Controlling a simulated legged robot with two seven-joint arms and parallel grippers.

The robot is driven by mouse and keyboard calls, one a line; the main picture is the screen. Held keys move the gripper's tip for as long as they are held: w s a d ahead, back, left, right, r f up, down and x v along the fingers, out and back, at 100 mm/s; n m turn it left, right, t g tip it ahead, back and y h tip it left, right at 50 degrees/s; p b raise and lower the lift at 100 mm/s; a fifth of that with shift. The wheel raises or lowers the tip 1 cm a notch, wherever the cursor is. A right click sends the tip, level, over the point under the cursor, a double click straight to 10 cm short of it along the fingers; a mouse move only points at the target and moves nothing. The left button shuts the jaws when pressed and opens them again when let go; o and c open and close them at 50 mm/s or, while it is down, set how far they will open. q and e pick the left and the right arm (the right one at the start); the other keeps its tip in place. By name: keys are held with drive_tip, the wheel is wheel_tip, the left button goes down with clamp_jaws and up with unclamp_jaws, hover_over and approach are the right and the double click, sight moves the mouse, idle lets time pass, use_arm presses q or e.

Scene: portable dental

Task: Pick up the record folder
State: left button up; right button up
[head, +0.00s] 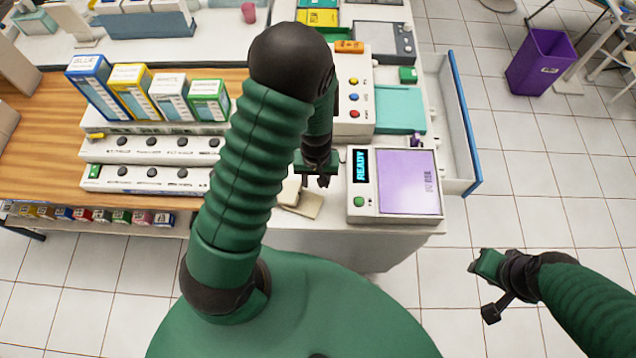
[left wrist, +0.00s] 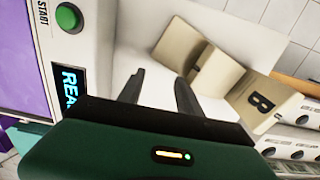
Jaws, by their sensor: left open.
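Beige folder-like pieces (head: 302,200) lie on the white counter in the head view, partly hidden behind my left arm. In the left wrist view, a plain tan folder (left wrist: 182,46) lies on the white surface with another tan piece (left wrist: 220,72) beside it, and a tan piece marked B (left wrist: 264,102) is to their right. I cannot tell which is the record folder. My left gripper (head: 318,183) is open and empty, just above and beside the folders; its fingers (left wrist: 158,92) point toward them. My right gripper (head: 486,282) hangs over the floor at the right; its jaws are unclear.
A device with a READY display and purple panel (head: 408,184) stands right of my left gripper. Stepped white racks (head: 150,150) with colored boxes (head: 130,90) are at left. An open drawer with a blue edge (head: 464,120) juts out. A purple bin (head: 541,62) stands on the floor.

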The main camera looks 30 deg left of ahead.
use_arm(q)
drive_tip(key=shift+s+a, duration=0.1)
drive_tip(key=shift+s, duration=0.1)
drive_tip(key=shift+s+r, duration=0.1)
drive_tip(key=shift+d, duration=0.95)
drive_tip(key=shift+w+d, duration=0.15)
drive_tip(key=shift+w, duration=0.05)
drive_tip(key=shift+a, duration=0.2)
drive_tip(key=shift+s+a, duration=0.15)
drive_tip(key=shift+a, duration=0.35)
drive_tip(key=c, duration=0.4)
drive_tip(key=shift+a, duration=0.15)
drive_tip(key=shift+c, duration=1.3)
clamp_jaws()
drive_tip(key=shift+d, duration=0.65)
drive_tip(key=shift+a, duration=0.5)
use_arm(e)
drive_tip(key=shift+s+d, duration=0.15)
drive_tip(key=shift+s, duration=0.1)
